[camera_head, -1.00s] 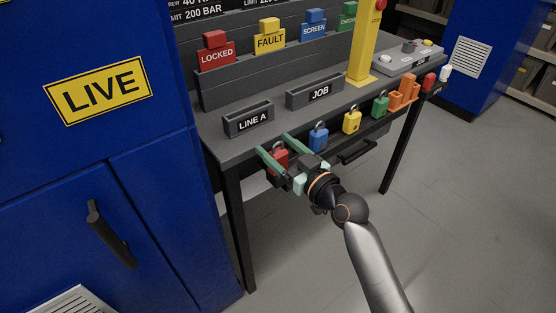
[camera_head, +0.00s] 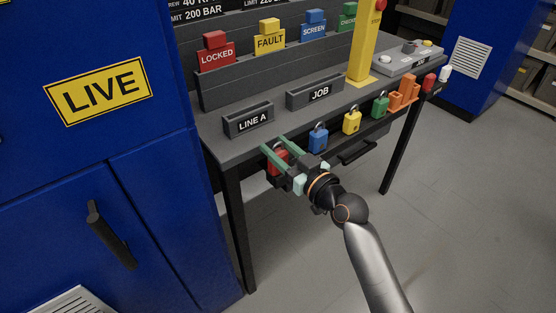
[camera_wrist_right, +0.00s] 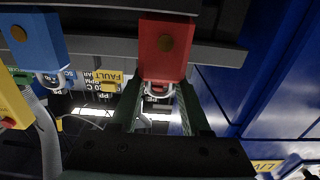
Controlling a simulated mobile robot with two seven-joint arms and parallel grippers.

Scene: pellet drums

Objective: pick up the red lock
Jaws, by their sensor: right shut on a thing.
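The red lock (camera_head: 277,160) hangs at the front edge of the bench, the leftmost of a row of locks. My right gripper (camera_head: 273,144) has its two green fingers on either side of it, shut on it. The lock is partly hidden by the fingers in the head view. In the right wrist view the red lock (camera_wrist_right: 165,48) shows large, with a round brass-coloured spot and a pale shackle, between the ends of the fingers of my right gripper (camera_wrist_right: 161,84). My left gripper is not in view.
A blue lock (camera_head: 318,138) hangs just right of the red one, then a yellow lock (camera_head: 352,122) and a green lock (camera_head: 380,105). The LINE A holder (camera_head: 248,120) stands on the bench above. A blue cabinet (camera_head: 150,190) is close on the left.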

